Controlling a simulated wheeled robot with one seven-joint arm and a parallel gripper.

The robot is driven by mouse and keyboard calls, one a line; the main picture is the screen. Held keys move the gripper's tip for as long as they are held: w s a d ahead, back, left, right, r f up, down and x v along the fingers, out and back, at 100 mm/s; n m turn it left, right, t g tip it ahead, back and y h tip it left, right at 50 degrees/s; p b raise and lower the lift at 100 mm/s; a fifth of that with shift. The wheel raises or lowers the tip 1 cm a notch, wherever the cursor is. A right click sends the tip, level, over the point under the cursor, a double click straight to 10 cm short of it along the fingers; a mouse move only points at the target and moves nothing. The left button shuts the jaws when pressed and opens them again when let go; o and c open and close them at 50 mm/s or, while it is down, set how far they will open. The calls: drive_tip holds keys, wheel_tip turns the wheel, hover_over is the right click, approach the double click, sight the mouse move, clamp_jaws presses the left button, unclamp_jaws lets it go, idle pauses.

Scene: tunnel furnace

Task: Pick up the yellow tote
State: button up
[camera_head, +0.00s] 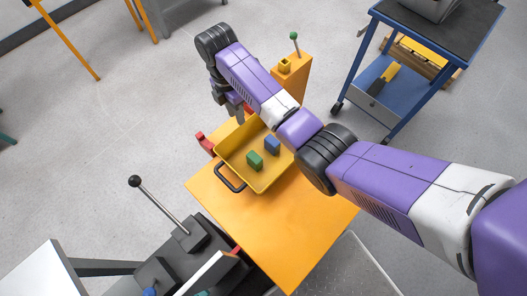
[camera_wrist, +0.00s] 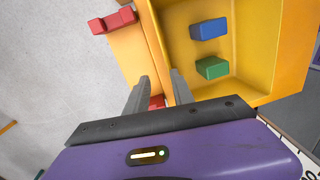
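The yellow tote (camera_head: 236,150) sits on an orange table, with a black handle (camera_head: 229,180) on its near-left side. It holds a green block (camera_head: 255,161) and a blue block (camera_head: 272,145). The tote also fills the upper right of the wrist view (camera_wrist: 262,75). My gripper (camera_head: 238,117) is over the tote's far edge, pointing down. In the wrist view its fingers (camera_wrist: 159,75) are apart, one on each side of the tote's edge as pictured. I cannot tell whether they touch it. Nothing is held.
The orange table (camera_head: 285,225) has free room at the near right. Red pieces (camera_head: 204,143) stand at its left edge. An orange post (camera_head: 292,80) with a green-knobbed lever rises behind the tote. A black-knobbed lever (camera_head: 160,205) stands at front left. A blue cart (camera_head: 385,85) is at back right.

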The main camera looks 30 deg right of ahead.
sight(243, 133)
drive_tip(key=shift+n+g, duration=0.3)
drive_tip(key=shift+n, duration=0.1)
drive_tip(key=s+f, duration=0.1)
drive_tip(key=f, duration=0.4)
drive_tip(key=s+f, duration=0.1)
drive_tip(key=f, duration=0.1)
drive_tip(key=shift+s+d+f, duration=0.1)
drive_tip(key=shift+s+f, duration=0.2)
drive_tip(key=shift+f, duration=0.1)
drive_tip(key=shift+c, duration=0.2)
clamp_jaws()
drive_tip(key=shift+r, duration=0.15)
idle(0.5)
